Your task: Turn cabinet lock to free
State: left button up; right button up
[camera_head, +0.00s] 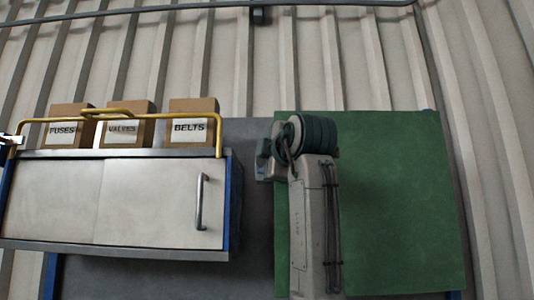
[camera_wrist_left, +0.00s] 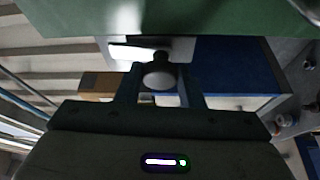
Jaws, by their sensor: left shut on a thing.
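In the left wrist view a round grey knob (camera_wrist_left: 159,76) stands out from a pale metal plate (camera_wrist_left: 180,46), which I take to be the cabinet lock. My left gripper (camera_wrist_left: 163,90) has one finger on each side of the knob and is shut on it. In the head view my left arm rises in front of the green panel (camera_head: 400,200). My left gripper (camera_head: 267,160) is at that panel's left edge, partly hidden by my wrist. The lock cannot be made out clearly there, so its turned position cannot be told. My right gripper is not in view.
A metal cabinet (camera_head: 150,205) with a bar handle (camera_head: 201,202) hangs at the left. A yellow rail (camera_head: 150,115) and cardboard boxes labelled FUSES (camera_head: 68,125), VALVES (camera_head: 125,125) and BELTS (camera_head: 190,123) are on top. A corrugated wall (camera_head: 360,65) stands behind.

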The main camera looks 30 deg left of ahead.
pick_arm(q)
jog(key=shift+n+p, duration=0.3)
jog(key=shift+n, duration=0.2)
jog(key=shift+g+h, duration=0.3)
jog(key=o, duration=0.9)
jog(key=shift+o, duration=0.2)
jog(key=shift+s+d, duration=0.1)
jog(key=b+v, duration=0.4)
jog(key=v, duration=0.6)
jog(key=shift+s+d, duration=0.2)
jog(key=shift+d, duration=0.05)
jog(key=shift+f, duration=0.15)
